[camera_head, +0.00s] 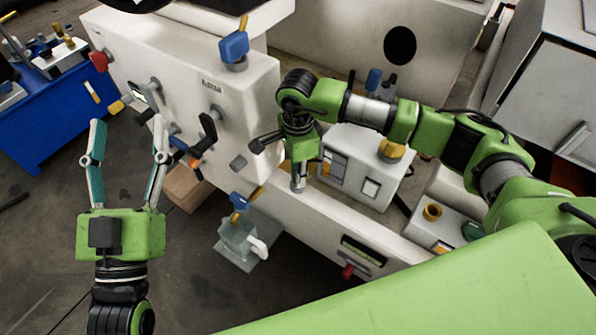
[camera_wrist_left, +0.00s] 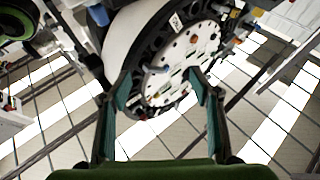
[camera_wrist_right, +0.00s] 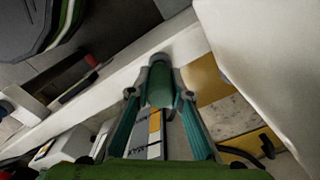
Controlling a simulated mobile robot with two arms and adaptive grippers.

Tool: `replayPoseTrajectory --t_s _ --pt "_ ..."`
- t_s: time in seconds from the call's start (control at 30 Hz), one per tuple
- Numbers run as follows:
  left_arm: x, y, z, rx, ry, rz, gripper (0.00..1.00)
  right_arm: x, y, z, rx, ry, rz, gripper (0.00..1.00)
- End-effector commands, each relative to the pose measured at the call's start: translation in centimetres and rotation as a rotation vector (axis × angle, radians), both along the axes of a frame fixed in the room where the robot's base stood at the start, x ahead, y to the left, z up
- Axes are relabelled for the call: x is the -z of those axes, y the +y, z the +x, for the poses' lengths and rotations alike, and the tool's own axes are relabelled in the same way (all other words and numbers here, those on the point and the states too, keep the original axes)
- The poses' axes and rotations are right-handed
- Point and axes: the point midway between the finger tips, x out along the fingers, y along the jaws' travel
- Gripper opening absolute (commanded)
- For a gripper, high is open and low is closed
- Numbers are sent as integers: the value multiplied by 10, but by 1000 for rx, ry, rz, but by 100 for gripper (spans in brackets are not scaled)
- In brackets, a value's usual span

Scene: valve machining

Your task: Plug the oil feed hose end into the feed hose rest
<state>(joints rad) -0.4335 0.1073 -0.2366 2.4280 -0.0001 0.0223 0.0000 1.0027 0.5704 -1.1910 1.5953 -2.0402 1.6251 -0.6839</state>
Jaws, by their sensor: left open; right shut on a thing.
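My right gripper (camera_head: 299,182) points down over the white machine bed in the head view, mostly hidden by its own wrist. In the right wrist view, its fingers (camera_wrist_right: 160,88) are shut on a dull green cylindrical piece (camera_wrist_right: 159,86), which looks like the oil feed hose end. The piece is above a white ledge; whether it touches anything cannot be told. The feed hose rest cannot be told for certain among the fittings. My left gripper (camera_head: 128,124) is open and empty, in front of the white headstock in the head view; it also shows in the left wrist view (camera_wrist_left: 160,90).
The white headstock (camera_head: 215,120) carries several levers and a blue-capped fitting (camera_head: 234,46). A control box (camera_head: 362,175) stands right of my right gripper. A blue bench (camera_head: 45,115) is at far left.

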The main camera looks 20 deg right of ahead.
Motion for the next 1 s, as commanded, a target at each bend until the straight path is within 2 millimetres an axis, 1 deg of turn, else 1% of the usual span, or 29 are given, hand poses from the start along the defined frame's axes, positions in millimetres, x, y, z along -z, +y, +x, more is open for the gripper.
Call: replayPoseTrajectory --t_s 1.0 --pt "-22 1 -12 6 -115 -32 57 7 0 0 0 0 0 0"
